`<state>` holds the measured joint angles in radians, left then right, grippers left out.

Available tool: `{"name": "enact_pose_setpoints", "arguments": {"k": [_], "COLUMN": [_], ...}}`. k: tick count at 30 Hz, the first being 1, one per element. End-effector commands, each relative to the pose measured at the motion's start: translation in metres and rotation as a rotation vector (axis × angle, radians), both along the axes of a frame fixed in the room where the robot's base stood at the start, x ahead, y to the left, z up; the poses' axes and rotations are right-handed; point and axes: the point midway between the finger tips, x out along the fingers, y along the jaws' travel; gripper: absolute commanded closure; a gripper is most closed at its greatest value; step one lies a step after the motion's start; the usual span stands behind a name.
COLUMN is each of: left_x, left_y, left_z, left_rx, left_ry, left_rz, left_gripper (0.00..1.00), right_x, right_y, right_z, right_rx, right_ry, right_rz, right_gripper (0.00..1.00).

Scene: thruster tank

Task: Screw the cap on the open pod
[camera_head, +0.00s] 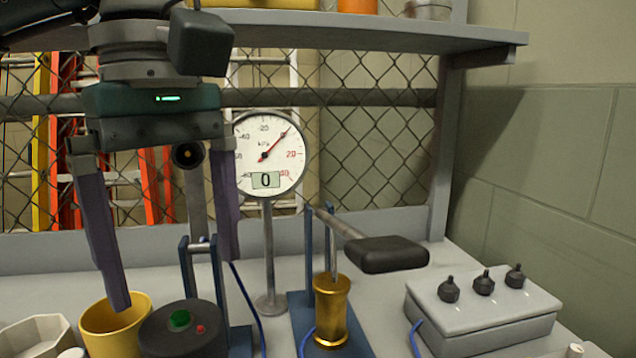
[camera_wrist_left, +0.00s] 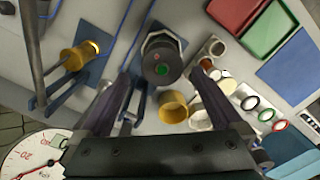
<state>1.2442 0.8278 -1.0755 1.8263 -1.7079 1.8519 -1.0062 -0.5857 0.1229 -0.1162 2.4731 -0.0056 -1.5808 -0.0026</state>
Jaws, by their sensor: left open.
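My left gripper (camera_head: 174,281) is open and points down at the left, fingers wide apart. A black round body (camera_head: 183,335) with a green spot and a small red spot on top stands below the fingers. In the left wrist view this body (camera_wrist_left: 160,82) appears between the fingertips of the gripper (camera_wrist_left: 160,76), with a pale faceted rim around it. I cannot tell whether it is the open pod or carries a cap. A brass cylinder (camera_head: 331,305) stands on a blue stand to the right. Several small rings or lids (camera_wrist_left: 250,102) lie to the right in the wrist view. My right gripper is out of view.
A yellow cup (camera_head: 112,325) and a white faceted tray (camera_head: 32,338) stand at the left. A dial gauge (camera_head: 267,153) reads 0. A dark lever block (camera_head: 388,254) overhangs the bench. A knobbed grey box (camera_head: 484,305) sits right. Red (camera_wrist_left: 241,12) and green (camera_wrist_left: 275,28) bins show in the wrist view.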

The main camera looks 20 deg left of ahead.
Motion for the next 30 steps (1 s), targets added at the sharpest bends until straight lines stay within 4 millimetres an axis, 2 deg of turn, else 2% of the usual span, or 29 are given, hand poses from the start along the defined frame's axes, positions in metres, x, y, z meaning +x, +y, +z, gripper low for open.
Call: {"name": "enact_pose_setpoints", "arguments": {"k": [1,3,6,11,21,25,30], "left_x": [0.003,0.006,0.008,0.008,0.008,0.008,0.008], "left_y": [0.006,0.011,0.015,0.015,0.014,0.014,0.014], "left_z": [0.009,0.010,0.006,-0.013,-0.072,-0.086,-0.092], "left_rx": [0.009,0.017,0.023,0.025,0.023,0.022,0.022], "left_ry": [0.001,0.000,-0.002,0.000,0.001,-0.001,-0.003], "left_rz": [0.100,0.211,0.288,0.300,0.296,0.296,0.295], "left_gripper": [0.00,0.00,0.00,0.00,0.00,0.00,0.00], "right_x": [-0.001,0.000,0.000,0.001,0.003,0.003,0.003], "right_y": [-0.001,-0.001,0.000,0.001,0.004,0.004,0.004], "right_z": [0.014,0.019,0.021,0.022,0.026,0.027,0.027], "right_rx": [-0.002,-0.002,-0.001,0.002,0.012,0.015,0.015], "right_ry": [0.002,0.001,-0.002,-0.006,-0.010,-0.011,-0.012], "right_rz": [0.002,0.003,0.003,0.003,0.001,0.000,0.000], "right_gripper": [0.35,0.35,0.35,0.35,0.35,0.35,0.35]}}
